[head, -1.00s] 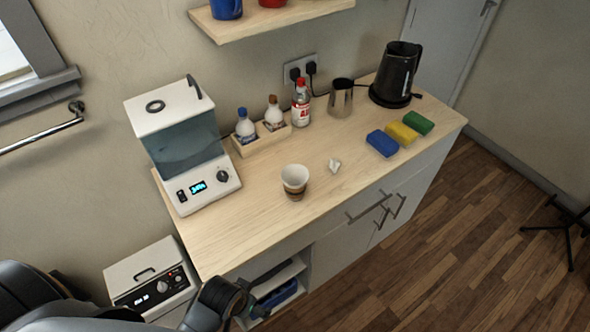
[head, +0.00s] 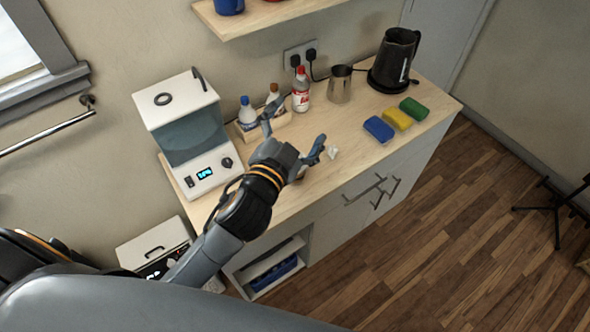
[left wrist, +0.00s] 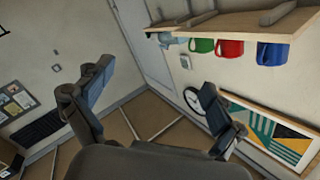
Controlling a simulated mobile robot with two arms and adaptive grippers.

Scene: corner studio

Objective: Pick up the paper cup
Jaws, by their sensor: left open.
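In the left wrist view the open fingers (left wrist: 156,78) frame the wall and door, and no cup shows there. My right gripper is not in view.
A shelf with mugs (left wrist: 228,49) hangs above.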

